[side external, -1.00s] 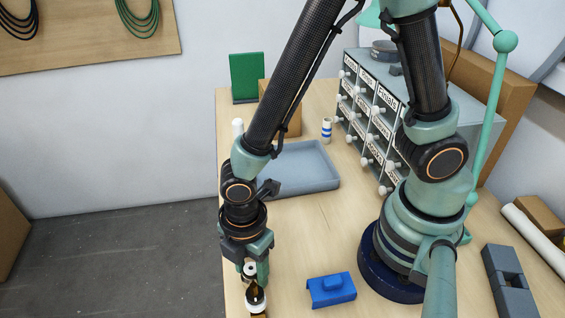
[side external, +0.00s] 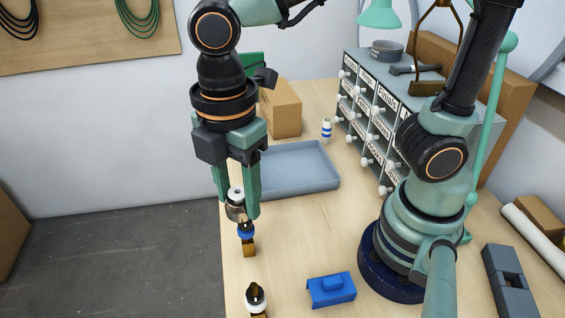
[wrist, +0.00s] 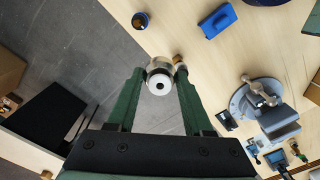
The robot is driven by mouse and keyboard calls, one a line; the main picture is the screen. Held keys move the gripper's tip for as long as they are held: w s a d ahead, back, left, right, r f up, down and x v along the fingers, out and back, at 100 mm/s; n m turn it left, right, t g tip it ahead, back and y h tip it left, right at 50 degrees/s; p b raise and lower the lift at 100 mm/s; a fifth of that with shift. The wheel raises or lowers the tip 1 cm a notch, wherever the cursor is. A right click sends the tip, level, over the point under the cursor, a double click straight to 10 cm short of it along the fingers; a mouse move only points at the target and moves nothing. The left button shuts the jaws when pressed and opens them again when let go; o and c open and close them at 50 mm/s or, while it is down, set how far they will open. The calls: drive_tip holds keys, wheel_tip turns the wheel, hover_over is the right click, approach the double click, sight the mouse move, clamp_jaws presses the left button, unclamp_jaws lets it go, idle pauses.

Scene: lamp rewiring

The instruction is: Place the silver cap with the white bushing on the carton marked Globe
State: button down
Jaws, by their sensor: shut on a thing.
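My gripper (side external: 237,207) is shut on a silver cap (side external: 235,211) with a white bushing (side external: 236,193) on top, held above the table's left edge. In the wrist view the white bushing (wrist: 159,84) faces the camera, with a dark hole in its middle, between the fingertips (wrist: 160,75). A part with a blue ring (side external: 246,230) on a brown block shows just below the cap; I cannot tell whether they touch. A brown carton (side external: 283,108) stands at the back of the table, beyond the tray. No Globe marking is readable on it.
A grey tray (side external: 300,182) lies between my gripper and the carton. A blue-striped bottle (side external: 326,130) and a labelled drawer cabinet (side external: 375,105) stand right of the carton. A black-and-white part (side external: 256,297) and a blue block (side external: 331,289) are at the front.

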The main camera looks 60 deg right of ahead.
drive_tip(key=w+d+r+m, duration=0.2)
drive_tip(key=w+r, duration=0.1)
drive_tip(key=w, duration=0.3)
drive_tip(key=w+d+r+m, duration=0.2)
drive_tip(key=w+d+r, duration=0.1)
drive_tip(key=w, duration=0.3)
drive_tip(key=w+d+r+m, duration=0.4)
drive_tip(key=w+d+m, duration=0.1)
drive_tip(key=w+d, duration=0.7)
drive_tip(key=r+m, duration=0.2)
drive_tip(key=m, duration=0.7)
hover_over(292, 97)
wheel_tip(292, 97, down, 20)
drive_tip(key=shift+a+r, duration=0.1)
drive_tip(key=shift+c, duration=1.5)
unclamp_jaws()
drive_tip(key=shift+f, duration=0.2)
